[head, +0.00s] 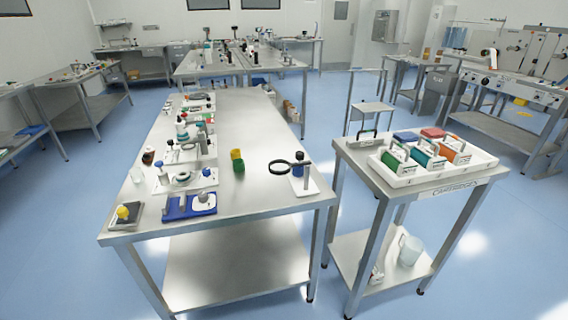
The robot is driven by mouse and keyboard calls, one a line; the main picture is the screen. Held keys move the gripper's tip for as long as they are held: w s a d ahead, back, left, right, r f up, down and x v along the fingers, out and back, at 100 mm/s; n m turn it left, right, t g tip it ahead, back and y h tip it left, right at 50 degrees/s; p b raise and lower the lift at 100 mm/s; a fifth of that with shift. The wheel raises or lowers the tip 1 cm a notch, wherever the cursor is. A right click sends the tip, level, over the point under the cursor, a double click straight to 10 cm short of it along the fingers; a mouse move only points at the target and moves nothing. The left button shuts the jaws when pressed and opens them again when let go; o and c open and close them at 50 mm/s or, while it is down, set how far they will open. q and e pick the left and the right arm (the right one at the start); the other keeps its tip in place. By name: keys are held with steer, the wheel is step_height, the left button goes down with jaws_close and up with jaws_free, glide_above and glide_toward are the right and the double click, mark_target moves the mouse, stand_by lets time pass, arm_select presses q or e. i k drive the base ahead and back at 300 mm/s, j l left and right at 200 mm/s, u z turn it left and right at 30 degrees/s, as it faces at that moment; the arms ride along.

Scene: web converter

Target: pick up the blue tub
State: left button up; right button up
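Several blue things show in the head view, and I cannot tell for certain which is the blue tub. A small blue container (405,136) sits at the back of the white tray (400,180) on the right-hand cart, beside a red one (432,132). A blue base with a white round part (190,206) lies at the near left of the central steel table. Another flat blue thing (31,130) lies on the far-left bench. Neither of my grippers is in view.
The central steel table (262,130) holds small instruments along its left side, a yellow-green block (237,160) and a magnifier stand (299,178). White-handled holders with green, teal and orange contents fill the tray. A white jug (410,251) stands on the cart's lower shelf. Blue floor is open at the front.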

mark_target(297, 172)
steer(key=i+j+z, duration=0.5)
steer(key=j, duration=0.15)
steer(key=i+j+z, duration=0.25)
steer(key=j, duration=0.15)
steer(key=k, duration=0.05)
